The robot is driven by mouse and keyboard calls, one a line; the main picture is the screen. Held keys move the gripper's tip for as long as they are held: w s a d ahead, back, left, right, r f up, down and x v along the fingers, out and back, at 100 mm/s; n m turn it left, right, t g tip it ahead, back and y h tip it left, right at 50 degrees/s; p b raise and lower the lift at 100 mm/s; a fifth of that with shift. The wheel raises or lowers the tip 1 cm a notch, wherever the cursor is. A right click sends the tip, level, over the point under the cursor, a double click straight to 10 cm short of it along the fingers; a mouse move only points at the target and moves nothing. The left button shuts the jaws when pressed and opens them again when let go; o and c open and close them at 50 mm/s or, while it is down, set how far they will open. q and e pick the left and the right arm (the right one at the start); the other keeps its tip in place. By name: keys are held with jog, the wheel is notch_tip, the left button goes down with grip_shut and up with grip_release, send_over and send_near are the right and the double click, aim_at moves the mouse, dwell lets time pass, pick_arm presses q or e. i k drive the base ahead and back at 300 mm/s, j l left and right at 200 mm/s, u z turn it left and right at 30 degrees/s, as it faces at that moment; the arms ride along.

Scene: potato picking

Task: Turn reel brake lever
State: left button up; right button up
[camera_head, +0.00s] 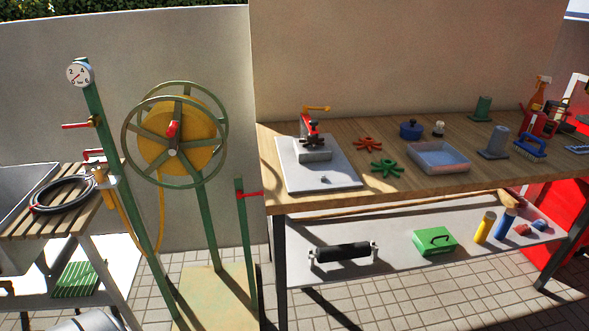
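A hose reel with a green wheel frame (128,148) and a yellow drum (190,150) stands on green posts left of the workbench. A red handle (172,128) sits near the reel's hub. A short green post (243,240) right of the reel carries a red lever (250,194) that points roughly sideways to the right. A second red lever (77,126) sticks out to the left from the tall gauge post. The view does not show which lever is the reel brake. Neither of my grippers is in view.
A wooden workbench (385,180) with tools stands close right of the short post. A slatted table (45,222) with a coiled black hose (63,194) is at left. A yellow hose (131,232) hangs by the gauge post. Paved floor shows in front.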

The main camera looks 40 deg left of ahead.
aim_at(241, 195)
jog(key=i+l+u, duration=0.1)
jog(key=i+u, duration=0.25)
jog(key=i, duration=0.15)
jog(key=i+l+u, duration=0.2)
jog(key=i+u, duration=0.15)
jog(key=i+l+u, duration=0.35)
jog(key=i, duration=0.2)
